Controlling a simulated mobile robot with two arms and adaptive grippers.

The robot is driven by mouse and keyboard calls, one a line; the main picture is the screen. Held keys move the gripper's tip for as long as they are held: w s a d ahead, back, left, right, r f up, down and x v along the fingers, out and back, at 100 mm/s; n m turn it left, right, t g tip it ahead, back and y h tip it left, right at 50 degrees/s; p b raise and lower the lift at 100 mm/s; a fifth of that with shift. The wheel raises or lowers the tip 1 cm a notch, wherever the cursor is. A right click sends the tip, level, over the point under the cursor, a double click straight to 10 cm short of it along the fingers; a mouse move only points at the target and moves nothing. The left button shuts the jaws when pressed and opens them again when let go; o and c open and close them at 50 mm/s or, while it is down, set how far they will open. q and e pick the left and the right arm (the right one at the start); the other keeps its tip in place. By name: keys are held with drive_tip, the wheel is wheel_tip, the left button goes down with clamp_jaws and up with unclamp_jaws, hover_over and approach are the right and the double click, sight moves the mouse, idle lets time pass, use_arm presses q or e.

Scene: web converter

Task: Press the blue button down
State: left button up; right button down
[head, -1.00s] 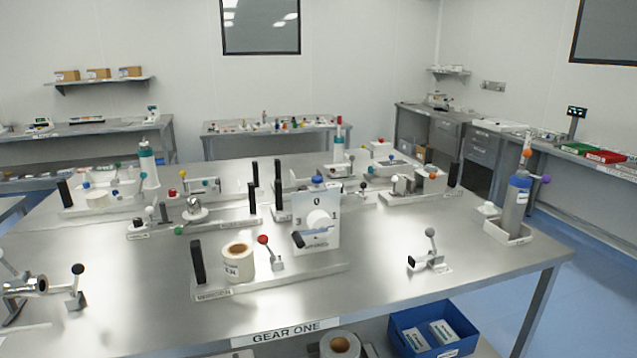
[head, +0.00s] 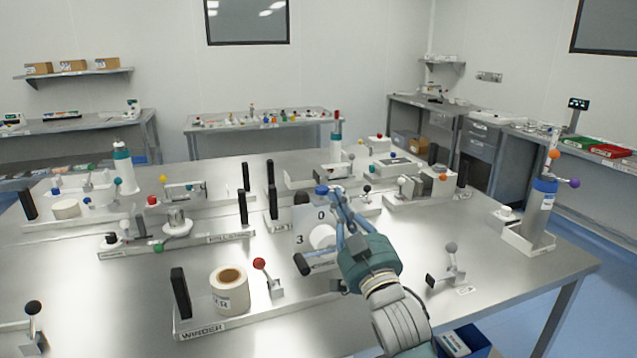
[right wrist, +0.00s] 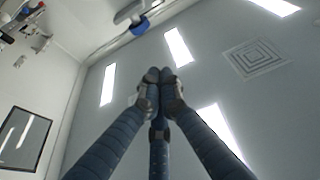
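The blue button (head: 321,190) sits on top of the white dial box (head: 301,219), which bears the numbers 0 and 3 and stands on the table. My right gripper (head: 339,195) comes in from the lower right, in front of the box's right part. Its fingertips appear just right of the button; whether they touch it, I cannot tell. In the right wrist view the fingertips (right wrist: 160,80) are together with nothing visible between them. A blue part shows at the top of that view, but I cannot tell whether it is the button. My left gripper is not in view.
A white roll (head: 230,289) and a red-knobbed lever (head: 260,264) stand left of the arm. A grey-knobbed lever (head: 451,248) stands to its right. Black upright handles (head: 272,202) rise behind the box. The table's front right (head: 520,285) is clear.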

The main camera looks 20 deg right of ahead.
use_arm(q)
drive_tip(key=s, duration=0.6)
use_arm(e)
drive_tip(key=s, duration=0.1)
wheel_tip(320, 180, up, 3)
drive_tip(key=b, duration=0.1)
hover_over(323, 193)
drive_tip(key=s, duration=0.1)
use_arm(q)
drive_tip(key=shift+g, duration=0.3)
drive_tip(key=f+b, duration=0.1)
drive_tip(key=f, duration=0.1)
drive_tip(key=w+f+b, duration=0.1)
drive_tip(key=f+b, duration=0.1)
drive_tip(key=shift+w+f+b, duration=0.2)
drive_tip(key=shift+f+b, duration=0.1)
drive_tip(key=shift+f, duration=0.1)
use_arm(e)
wheel_tip(323, 193, down, 4)
drive_tip(key=shift+r, duration=0.25)
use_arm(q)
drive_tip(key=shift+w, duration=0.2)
use_arm(e)
drive_tip(key=shift+f, duration=0.1)
drive_tip(key=shift+f+b, duration=0.45)
drive_tip(key=shift+f, duration=0.5)
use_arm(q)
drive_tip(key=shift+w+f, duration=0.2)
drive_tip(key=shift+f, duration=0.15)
